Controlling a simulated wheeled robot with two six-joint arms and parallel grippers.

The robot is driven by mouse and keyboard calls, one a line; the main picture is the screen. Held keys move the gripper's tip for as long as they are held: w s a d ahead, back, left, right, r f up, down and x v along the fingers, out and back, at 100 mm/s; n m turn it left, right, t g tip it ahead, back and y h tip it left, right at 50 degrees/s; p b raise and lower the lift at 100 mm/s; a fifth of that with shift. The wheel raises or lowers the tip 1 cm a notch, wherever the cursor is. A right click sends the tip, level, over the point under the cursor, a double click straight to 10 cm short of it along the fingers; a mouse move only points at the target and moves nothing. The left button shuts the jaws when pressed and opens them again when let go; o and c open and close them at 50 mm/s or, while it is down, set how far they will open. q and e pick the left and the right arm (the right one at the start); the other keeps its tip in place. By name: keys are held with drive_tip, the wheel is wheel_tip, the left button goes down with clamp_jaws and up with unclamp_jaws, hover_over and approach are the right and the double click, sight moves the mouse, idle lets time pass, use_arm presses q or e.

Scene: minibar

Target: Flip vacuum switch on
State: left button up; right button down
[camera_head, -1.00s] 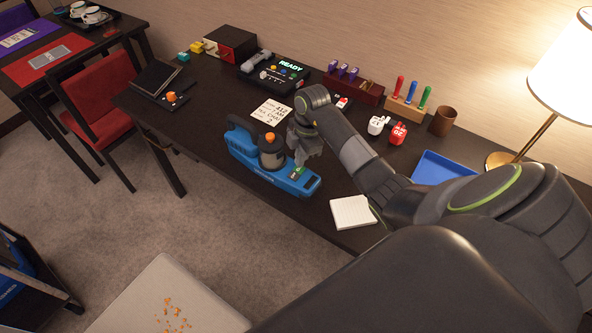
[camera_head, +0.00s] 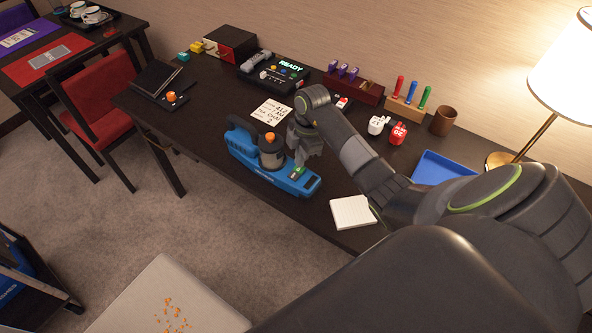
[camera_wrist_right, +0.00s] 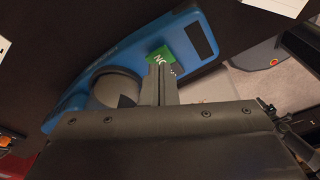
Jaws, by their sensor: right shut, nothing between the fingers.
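The blue handheld vacuum (camera_head: 300,184) lies on the dark desk in the head view, with a dark canister and orange cap (camera_head: 270,137) in its middle. Its green switch (camera_head: 298,171) sits on the top near the right end. In the right wrist view the vacuum (camera_wrist_right: 180,40) shows the green switch (camera_wrist_right: 162,56) with white lettering, which seems to read "ON" and is partly hidden. My right gripper (camera_head: 300,160) is shut and empty, its fingertips at the switch; the wrist view shows the fingers (camera_wrist_right: 158,68) right beside it. Contact cannot be told. My left gripper is not in view.
A white notepad (camera_head: 352,212) lies to the right of the vacuum, and a note card (camera_head: 271,111) behind it. A blue tray (camera_head: 440,167), red and white plugs (camera_head: 398,133) and a lamp (camera_head: 500,159) stand further right. The desk's front edge is close to the vacuum.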

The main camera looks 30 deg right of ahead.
drive_tip(key=shift+f+b, duration=0.6)
drive_tip(key=shift+f, duration=0.3)
idle(0.4)
wheel_tip(320, 180, up, 7)
drive_tip(key=p, duration=0.6)
drive_tip(key=shift+r+p, duration=0.15)
drive_tip(key=shift+p, duration=0.25)
